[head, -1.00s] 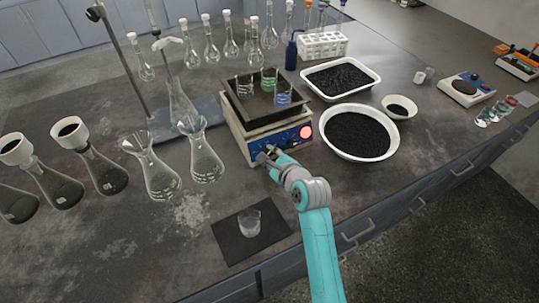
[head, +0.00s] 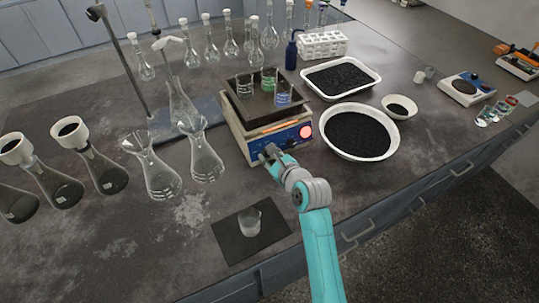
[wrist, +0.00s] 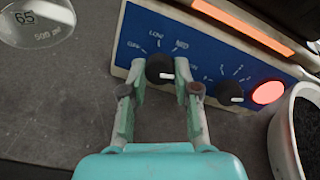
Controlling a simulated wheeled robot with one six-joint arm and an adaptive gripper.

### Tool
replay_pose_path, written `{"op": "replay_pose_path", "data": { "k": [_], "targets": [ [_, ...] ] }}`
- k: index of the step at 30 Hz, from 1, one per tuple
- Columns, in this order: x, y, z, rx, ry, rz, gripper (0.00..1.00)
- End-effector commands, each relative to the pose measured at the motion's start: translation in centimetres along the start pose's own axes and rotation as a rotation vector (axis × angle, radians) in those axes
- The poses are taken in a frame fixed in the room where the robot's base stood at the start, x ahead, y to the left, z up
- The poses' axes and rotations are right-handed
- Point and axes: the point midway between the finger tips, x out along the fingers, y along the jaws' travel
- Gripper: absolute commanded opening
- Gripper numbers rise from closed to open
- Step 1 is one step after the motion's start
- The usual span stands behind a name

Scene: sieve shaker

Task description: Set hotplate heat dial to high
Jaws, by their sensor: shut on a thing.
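The hotplate (head: 231,142) stands mid-bench with a blue front panel, which the wrist view shows close up (wrist: 205,60). Its left black dial (wrist: 159,68) sits between the fingertips of my gripper (wrist: 160,76), which is shut on it; the head view shows my gripper (head: 271,154) at the panel. The dial's white mark points to the lower right. A second black dial (wrist: 229,92) and a lit red round light (wrist: 268,92) are to the right.
A dark tray with small beakers (head: 283,95) sits on the hotplate. A white bowl of black grains (head: 387,149) stands close on the right. Glass flasks (head: 207,165) stand on the left. A beaker (head: 250,222) on a dark mat (head: 230,243) is in front.

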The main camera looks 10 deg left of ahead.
Motion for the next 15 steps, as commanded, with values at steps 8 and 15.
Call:
{"op": "replay_pose_path", "data": {
  "k": [8, 15],
  "targets": [
    [0.01, 0.03, -0.15, 0.001, 0.003, 0.001, 0.56],
    [0.0, 0.02, -0.06, 0.0, 0.001, 0.001, 0.56]
  ]
}}
